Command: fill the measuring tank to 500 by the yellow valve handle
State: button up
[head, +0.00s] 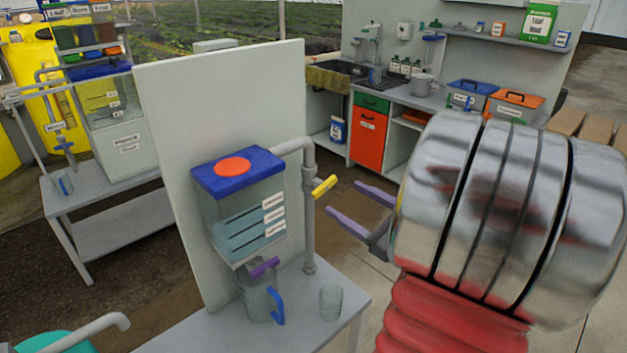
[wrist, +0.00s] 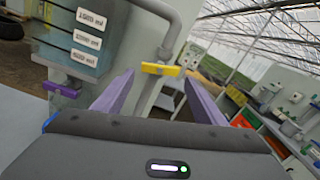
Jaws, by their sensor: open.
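The measuring tank (head: 205,212) is clear with a blue lid and an orange disc on top, fixed to a pale panel. Dark level lines and three white labels show on its front; it also shows in the wrist view (wrist: 50,45). The yellow valve handle (head: 325,186) sits on the grey pipe right of the tank. My gripper (head: 342,199) is open, its purple fingers pointing at the handle. In the wrist view the yellow handle (wrist: 160,69) lies between the fingertips or just beyond; I cannot tell which.
A purple handle (head: 264,266) is under the tank, above a clear jug (head: 257,303) with a blue handle. A clear glass (head: 331,302) stands on the grey table (head: 300,335). The upright grey pipe (head: 309,235) stands close to my fingers.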

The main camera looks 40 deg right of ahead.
aim_at(317, 181)
jog(key=shift+o, duration=0.8)
jog(key=shift+w+a, duration=0.1)
jog(key=shift+w, duration=0.4)
jog(key=shift+o, duration=0.8)
jog(key=shift+w+a, duration=0.1)
jog(key=shift+w, duration=5.7)
jog(key=shift+c, duration=0.3)
jog(key=c, duration=1)
jog(key=shift+m, duration=1.8)
jog(key=o, duration=1.1)
jog(key=shift+c, duration=0.2)
